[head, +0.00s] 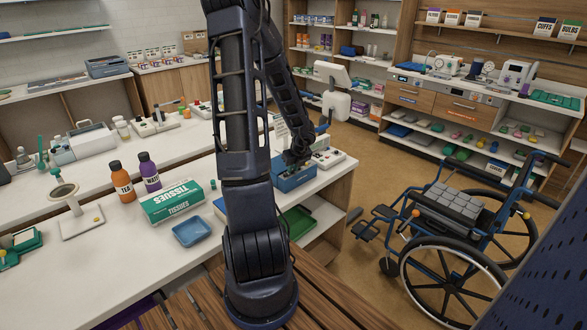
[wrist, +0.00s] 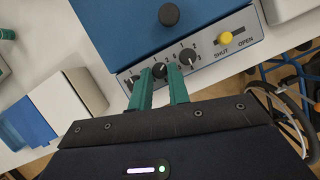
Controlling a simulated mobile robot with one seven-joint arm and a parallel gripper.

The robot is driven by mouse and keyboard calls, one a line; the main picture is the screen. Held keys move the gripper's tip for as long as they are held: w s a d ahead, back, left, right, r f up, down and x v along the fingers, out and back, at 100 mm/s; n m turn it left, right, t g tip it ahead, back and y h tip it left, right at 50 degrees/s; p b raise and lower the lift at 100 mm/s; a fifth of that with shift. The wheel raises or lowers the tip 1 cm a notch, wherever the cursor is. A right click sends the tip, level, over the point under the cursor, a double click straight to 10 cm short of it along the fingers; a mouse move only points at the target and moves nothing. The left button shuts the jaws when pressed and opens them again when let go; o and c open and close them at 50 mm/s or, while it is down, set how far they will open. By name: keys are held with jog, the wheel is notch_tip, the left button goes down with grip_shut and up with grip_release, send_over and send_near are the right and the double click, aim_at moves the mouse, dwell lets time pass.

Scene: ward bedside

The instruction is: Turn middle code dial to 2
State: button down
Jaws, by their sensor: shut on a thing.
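The blue box (head: 290,182) stands near the right end of the white counter. In the wrist view its grey front panel (wrist: 207,75) carries a row of dark dials with small numerals. The middle code dial (wrist: 160,70) sits between the green fingertips of my gripper (wrist: 160,73), which is shut on it. The right dial (wrist: 188,57) is free beside the right finger. The left dial is partly covered by the left finger. The number the middle dial points to cannot be read. In the head view my gripper (head: 297,157) is at the box, mostly hidden by my arm.
On the panel's right is a yellow knob (wrist: 237,36) marked SHUT and OPEN. A black round knob (wrist: 169,15) is on the box top. A tissue box (head: 172,202), a blue tray (head: 193,231) and bottles stand left on the counter. A wheelchair (head: 450,215) stands on the floor at right.

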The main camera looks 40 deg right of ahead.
jog(key=c, duration=1.6)
grip_release()
jog(key=v, duration=1)
jog(key=shift+s+r, duration=0.2)
jog(key=shift+r, duration=0.15)
jog(key=shift+w+a, duration=0.1)
